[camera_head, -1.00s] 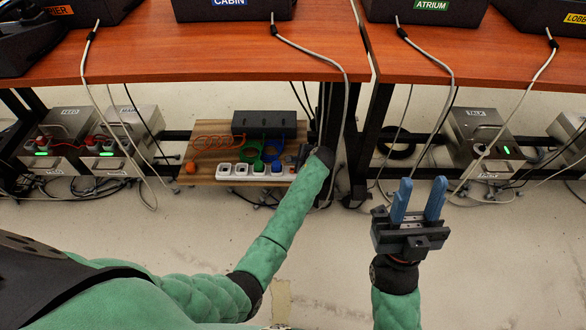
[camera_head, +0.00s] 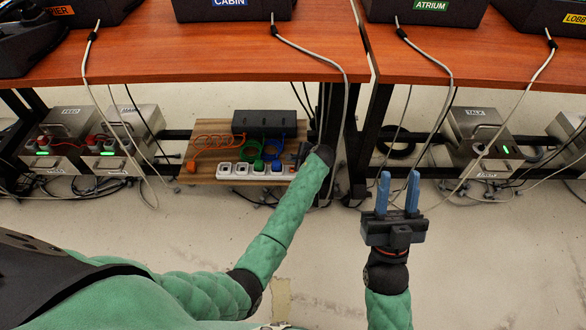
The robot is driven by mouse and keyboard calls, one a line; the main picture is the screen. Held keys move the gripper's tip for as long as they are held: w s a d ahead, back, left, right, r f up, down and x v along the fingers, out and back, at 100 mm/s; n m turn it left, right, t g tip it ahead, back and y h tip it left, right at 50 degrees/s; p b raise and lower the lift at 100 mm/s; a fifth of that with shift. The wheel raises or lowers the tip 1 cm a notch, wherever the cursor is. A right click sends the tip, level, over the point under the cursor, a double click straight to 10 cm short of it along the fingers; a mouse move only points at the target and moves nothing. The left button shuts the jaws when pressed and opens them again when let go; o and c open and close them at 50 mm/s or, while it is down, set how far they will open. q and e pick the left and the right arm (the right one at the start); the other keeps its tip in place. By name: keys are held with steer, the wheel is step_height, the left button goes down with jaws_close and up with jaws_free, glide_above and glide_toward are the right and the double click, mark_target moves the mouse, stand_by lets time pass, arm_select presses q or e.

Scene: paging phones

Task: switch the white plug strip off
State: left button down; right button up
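The white plug strip (camera_head: 227,177) lies along the front edge of a wooden board under the left table. Plugs sit along it, including a green one (camera_head: 259,166) and a blue one (camera_head: 276,166). A small reddish spot shows at its right end. My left gripper (camera_head: 300,157) is at that right end, small and dark, partly hidden by my green arm; I cannot tell whether it touches the strip or whether its fingers are open. My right gripper (camera_head: 398,193) is open and empty, its blue fingers pointing up, well right of the strip.
The wooden board (camera_head: 185,148) also carries a black box (camera_head: 264,122) and orange, green and blue cables. Grey metal boxes (camera_head: 72,122) stand at left, another (camera_head: 472,124) at right. Cables hang from the tables. The floor in front is mostly clear.

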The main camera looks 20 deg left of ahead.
arm_select(q)
steer(key=shift+r, duration=0.3)
steer(key=shift+r+p, duration=0.3)
steer(key=shift+p, duration=0.3)
steer(key=shift+r+p, duration=0.25)
steer(key=shift+p, duration=0.05)
steer(key=shift+r, duration=0.25)
arm_select(e)
steer(key=w+a+f+g+h, duration=0.1)
steer(key=w+f+g, duration=0.2)
steer(key=f, duration=0.9)
steer(key=w+a+f+g+h, duration=0.1)
steer(key=f+g, duration=0.5)
steer(key=f, duration=0.6)
steer(key=shift+w+a+m, duration=0.3)
steer(key=shift+w+a, duration=0.15)
steer(key=shift+w, duration=0.55)
